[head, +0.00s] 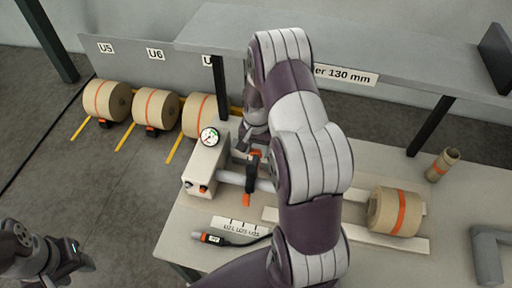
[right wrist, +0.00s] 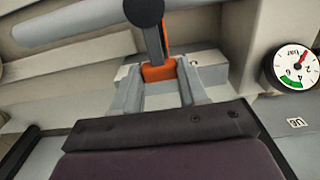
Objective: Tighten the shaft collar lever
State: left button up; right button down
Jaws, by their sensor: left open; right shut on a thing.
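My right gripper (right wrist: 160,85) is shut on this lever. In the head view, the right arm partly hides that hand. My left gripper (head: 75,262) is open and empty at the lower left, away from the bench.
A pressure gauge (head: 209,137) tops the unit. A kraft roll (head: 395,211) rests on rails on the bench, and a small core (head: 442,165) stands behind it. Several rolls (head: 107,100) stand at the left by the rack. A shelf (head: 300,50) overhangs the bench.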

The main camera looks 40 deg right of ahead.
jog(key=c, duration=0.8)
grip_release()
jog(key=shift+c, duration=0.2)
jog(key=shift+o, duration=1.2)
jog(key=shift+r, duration=0.4)
notch_tip(320, 180, up, 7)
jog(key=shift+s+f+b, duration=0.1)
jog(key=shift+b, duration=0.85)
